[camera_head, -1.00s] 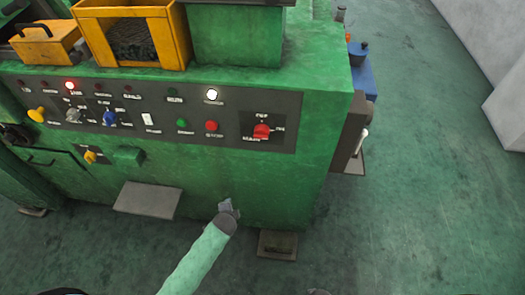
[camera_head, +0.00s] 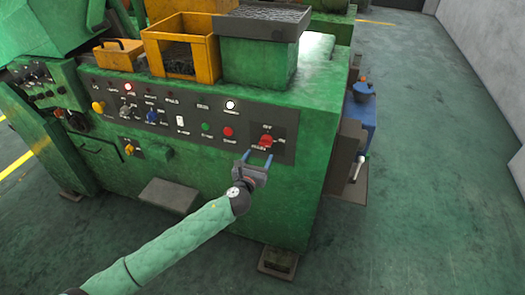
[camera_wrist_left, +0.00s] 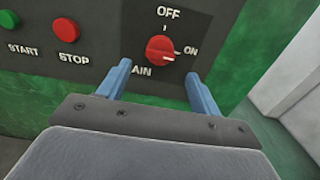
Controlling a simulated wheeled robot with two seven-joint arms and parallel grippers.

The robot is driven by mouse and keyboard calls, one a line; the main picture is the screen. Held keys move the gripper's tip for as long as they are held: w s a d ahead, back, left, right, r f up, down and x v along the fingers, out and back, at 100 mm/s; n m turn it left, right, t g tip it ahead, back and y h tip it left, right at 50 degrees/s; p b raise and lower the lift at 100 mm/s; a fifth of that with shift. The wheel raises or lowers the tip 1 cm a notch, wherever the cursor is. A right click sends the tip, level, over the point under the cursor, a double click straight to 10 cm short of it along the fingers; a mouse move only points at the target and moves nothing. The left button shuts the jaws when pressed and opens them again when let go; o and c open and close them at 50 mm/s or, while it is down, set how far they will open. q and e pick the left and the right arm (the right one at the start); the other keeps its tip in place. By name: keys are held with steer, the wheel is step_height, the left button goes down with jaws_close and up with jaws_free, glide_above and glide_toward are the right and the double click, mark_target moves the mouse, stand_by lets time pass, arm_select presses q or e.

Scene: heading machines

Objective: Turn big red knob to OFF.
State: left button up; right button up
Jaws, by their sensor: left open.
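The big red knob (camera_head: 265,141) is at the right end of the dark control panel on the green machine. In the left wrist view the red knob (camera_wrist_left: 160,50) has OFF printed above it, ON to its right and a partly hidden label ending in "AIN" below. The knob's pale mark points right, towards ON. My left gripper (camera_head: 256,158) is open, with its two blue fingers just below the knob. In the wrist view the left gripper's fingers (camera_wrist_left: 158,85) stand apart on either side below the knob, with nothing between them. My right gripper is not in view.
A green START button (camera_wrist_left: 9,19) and a red STOP button (camera_wrist_left: 66,30) sit left of the knob. A yellow bin (camera_head: 181,50) and a dark tray (camera_head: 262,20) are on top of the machine. Open floor (camera_head: 420,200) lies to the right.

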mark_target(264, 146)
arm_select(q)
steer(key=p+x, duration=0.2)
steer(key=x, duration=0.4)
steer(key=shift+w, duration=0.2)
steer(key=shift+w+d+f, duration=0.1)
steer(key=shift+w+d, duration=0.15)
steer(key=shift+w, duration=0.4)
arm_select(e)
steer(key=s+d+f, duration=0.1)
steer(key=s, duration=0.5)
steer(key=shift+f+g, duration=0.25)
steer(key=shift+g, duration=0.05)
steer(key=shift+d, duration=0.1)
arm_select(q)
steer(key=c, duration=1)
steer(key=shift+o, duration=0.2)
